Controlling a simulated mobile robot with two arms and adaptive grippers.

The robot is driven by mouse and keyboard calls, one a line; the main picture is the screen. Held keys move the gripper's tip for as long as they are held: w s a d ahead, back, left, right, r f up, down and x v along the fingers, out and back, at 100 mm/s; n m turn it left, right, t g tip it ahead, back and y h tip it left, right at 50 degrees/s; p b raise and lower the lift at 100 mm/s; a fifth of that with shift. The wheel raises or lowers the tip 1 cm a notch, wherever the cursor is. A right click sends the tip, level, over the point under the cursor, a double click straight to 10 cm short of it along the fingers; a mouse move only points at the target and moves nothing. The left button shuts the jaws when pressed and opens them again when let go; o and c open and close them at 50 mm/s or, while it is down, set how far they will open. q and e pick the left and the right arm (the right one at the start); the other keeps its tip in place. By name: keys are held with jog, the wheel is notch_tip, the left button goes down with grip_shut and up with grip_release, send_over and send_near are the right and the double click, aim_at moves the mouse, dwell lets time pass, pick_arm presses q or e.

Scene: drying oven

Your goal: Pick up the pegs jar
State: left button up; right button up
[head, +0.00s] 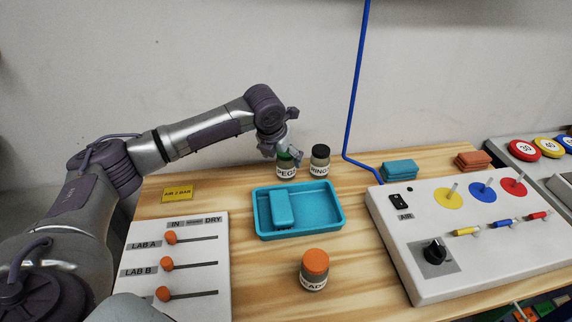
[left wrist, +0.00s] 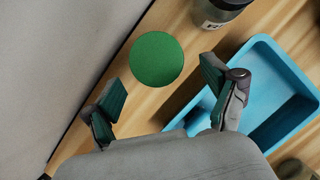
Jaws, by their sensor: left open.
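The pegs jar (head: 287,172) has a green lid and a label partly reading "PEG". It stands upright on the wooden table near the back wall, behind the blue tray (head: 335,222). In the left wrist view its round green lid (left wrist: 157,59) shows just beyond my open fingers. My left gripper (head: 282,153) is at the jar's top, its fingers partly covering the lid in the head view. In the left wrist view the gripper (left wrist: 160,90) is open with nothing between its fingertips. My right gripper is not in view.
A black-lidded jar (head: 320,160), labelled like "RINGS", stands close to the right of the pegs jar. An orange-lidded jar (head: 314,270) stands in front of the tray. A slider board (head: 200,285) is left, and a control panel (head: 470,255) is right.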

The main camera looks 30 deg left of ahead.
aim_at(286, 164)
pick_arm(q)
jog(key=x, duration=0.5)
jog(key=shift+w+d+p, duration=0.1)
jog(key=shift+w+p, duration=0.1)
jog(key=shift+p, duration=0.15)
jog(key=shift+s, duration=0.1)
jog(key=c, duration=1.3)
jog(key=shift+r, duration=0.15)
